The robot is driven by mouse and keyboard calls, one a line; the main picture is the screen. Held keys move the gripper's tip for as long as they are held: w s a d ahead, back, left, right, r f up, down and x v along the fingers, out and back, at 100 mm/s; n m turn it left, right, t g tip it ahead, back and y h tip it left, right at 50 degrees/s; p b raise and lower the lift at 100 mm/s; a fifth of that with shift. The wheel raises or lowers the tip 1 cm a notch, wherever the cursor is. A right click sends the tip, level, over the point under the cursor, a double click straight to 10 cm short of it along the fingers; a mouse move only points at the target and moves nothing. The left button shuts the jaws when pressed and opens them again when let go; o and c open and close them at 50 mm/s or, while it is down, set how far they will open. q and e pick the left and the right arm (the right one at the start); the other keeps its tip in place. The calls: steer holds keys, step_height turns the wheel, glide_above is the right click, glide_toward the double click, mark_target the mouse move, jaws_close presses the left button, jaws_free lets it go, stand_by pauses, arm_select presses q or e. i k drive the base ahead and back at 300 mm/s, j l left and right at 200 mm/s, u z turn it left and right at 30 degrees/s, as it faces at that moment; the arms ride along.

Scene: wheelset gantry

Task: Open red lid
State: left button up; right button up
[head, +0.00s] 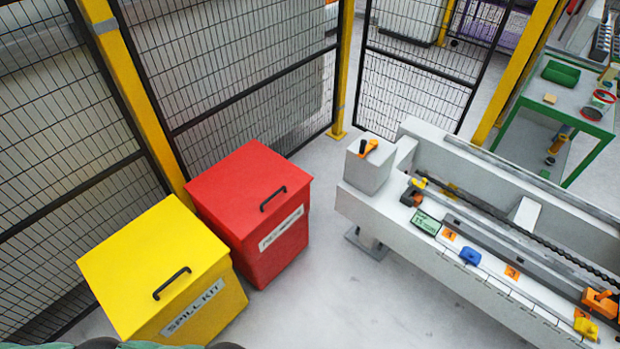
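A red bin (275,248) stands on the floor left of the middle, in front of the mesh fence. Its red lid (246,183) is flat and closed on top. A black bar handle (273,198) sits near the lid's front right edge. A white label on the bin's front is too blurred to read. Neither of my grippers shows in the head view. Only some dark and green shapes, perhaps parts of my own body, show at the bottom left edge.
A yellow spill kit bin (205,306) with a closed lid stands close to the red bin, at its front left. Black mesh fence (245,75) with yellow posts runs behind. A grey machine bed (430,245) fills the right. Bare floor (330,290) lies between.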

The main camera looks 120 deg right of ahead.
mark_target(245, 189)
steer(key=k+z, duration=0.15)
steer(key=z, duration=3.2)
steer(key=i+l+u, duration=0.2)
steer(key=i+l, duration=0.3)
steer(key=i+l+u, duration=0.2)
steer(key=i+l, duration=0.25)
steer(key=l, duration=0.1)
